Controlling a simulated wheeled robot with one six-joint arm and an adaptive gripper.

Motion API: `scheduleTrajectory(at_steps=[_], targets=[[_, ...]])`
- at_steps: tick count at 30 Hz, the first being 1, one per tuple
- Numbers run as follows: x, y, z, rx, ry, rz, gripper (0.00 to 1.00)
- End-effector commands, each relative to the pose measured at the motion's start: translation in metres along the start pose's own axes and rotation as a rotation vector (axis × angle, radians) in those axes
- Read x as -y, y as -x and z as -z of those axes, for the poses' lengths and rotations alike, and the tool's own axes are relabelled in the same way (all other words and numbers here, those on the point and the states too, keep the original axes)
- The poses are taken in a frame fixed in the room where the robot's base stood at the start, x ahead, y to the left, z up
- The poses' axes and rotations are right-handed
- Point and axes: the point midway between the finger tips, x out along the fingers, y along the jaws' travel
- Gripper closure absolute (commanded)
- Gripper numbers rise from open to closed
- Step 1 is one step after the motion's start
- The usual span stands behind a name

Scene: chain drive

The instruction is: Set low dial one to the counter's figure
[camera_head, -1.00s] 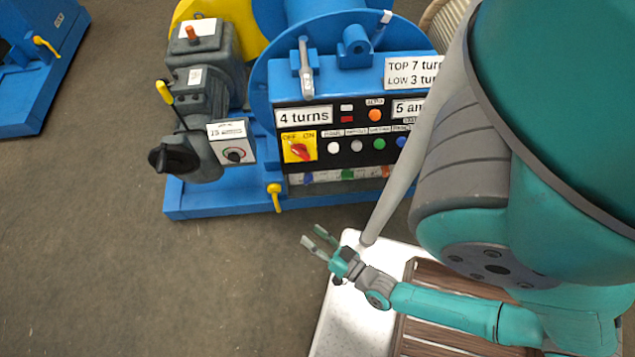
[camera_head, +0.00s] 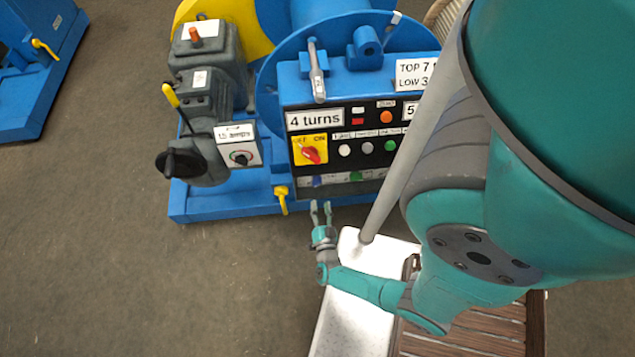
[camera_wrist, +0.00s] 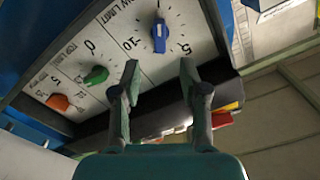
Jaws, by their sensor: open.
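The slanted lower panel (camera_wrist: 110,48) carries a blue dial (camera_wrist: 159,38), a green dial (camera_wrist: 96,76) and an orange dial (camera_wrist: 57,102) on printed scales. Lettering ending in "LIMIT" is by the blue dial, partly cut off and seemingly "LOW". In the head view the blue dial (camera_head: 318,180) and green dial (camera_head: 356,176) show small at the box's lower edge. A white plate (camera_head: 314,120) above reads "4 turns". My gripper (camera_head: 321,205) is open and empty, just below the panel. In the wrist view its fingers (camera_wrist: 159,70) point toward the blue dial, apart from it.
A red switch (camera_head: 311,153) on yellow and several round buttons (camera_head: 367,148) sit above the panel. A yellow handle (camera_head: 281,194) stands left of my gripper. A white-topped surface (camera_head: 350,310) lies below my arm.

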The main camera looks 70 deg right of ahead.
Motion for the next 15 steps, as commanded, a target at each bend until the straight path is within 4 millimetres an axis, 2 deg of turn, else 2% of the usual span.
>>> scheduleTrajectory(at_steps=[15], targets=[[0.000, -0.041, 0.001, -0.002, 0.000, -0.002, 0.56]])
